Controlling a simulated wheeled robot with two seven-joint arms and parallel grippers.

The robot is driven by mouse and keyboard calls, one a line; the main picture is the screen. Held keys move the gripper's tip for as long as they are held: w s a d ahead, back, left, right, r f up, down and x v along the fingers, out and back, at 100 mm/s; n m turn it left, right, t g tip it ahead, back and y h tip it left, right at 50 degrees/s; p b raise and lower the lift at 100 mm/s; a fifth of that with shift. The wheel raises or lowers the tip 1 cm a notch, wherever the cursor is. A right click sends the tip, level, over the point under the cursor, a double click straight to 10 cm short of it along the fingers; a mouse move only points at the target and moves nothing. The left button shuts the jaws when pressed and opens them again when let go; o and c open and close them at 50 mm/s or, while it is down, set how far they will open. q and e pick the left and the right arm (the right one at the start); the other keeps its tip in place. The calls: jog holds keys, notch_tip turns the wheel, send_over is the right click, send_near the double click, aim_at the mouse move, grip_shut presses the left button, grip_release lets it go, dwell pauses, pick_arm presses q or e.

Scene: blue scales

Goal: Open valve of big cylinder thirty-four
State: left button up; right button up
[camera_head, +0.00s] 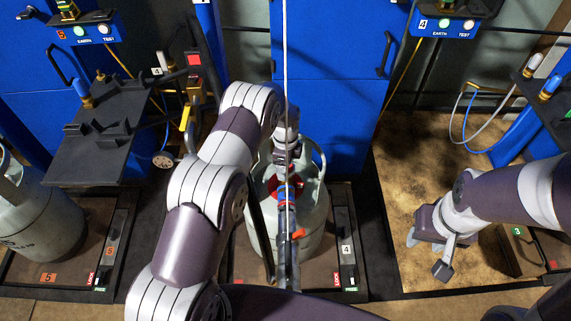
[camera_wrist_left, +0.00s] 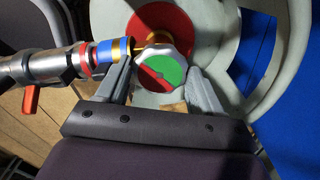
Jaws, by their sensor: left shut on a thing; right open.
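A big grey cylinder (camera_head: 311,222) stands upright on the scale marked 4 in the head view; I cannot read a number on the cylinder itself. Its round valve knob (camera_wrist_left: 161,70), with a red and green top, shows in the left wrist view. My left gripper (camera_wrist_left: 158,78) is shut on this knob, one finger at each side. In the head view my left gripper (camera_head: 286,152) is over the cylinder's top, and my arm hides part of the cylinder. My right gripper (camera_head: 430,256) is open and empty, to the right of the cylinder.
A filling hose with a metal connector (camera_wrist_left: 45,75) and red lever (camera_wrist_left: 31,98) joins the valve beside the knob. Another grey cylinder (camera_head: 38,222) stands on scale 5 at the left. Blue cabinets (camera_head: 330,85) stand behind.

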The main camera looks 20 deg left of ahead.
pick_arm(q)
jog(key=n, duration=0.4)
jog(key=shift+n, duration=0.3)
jog(key=n, duration=0.3)
jog(key=shift+n, duration=0.3)
jog(key=n, duration=0.3)
jog(key=shift+n, duration=0.3)
jog(key=n, duration=0.3)
jog(key=shift+n, duration=0.3)
jog(key=n, duration=0.5)
jog(key=shift+b, duration=0.3)
jog(key=n, duration=0.6)
jog(key=shift+n, duration=0.4)
jog(key=o, duration=1)
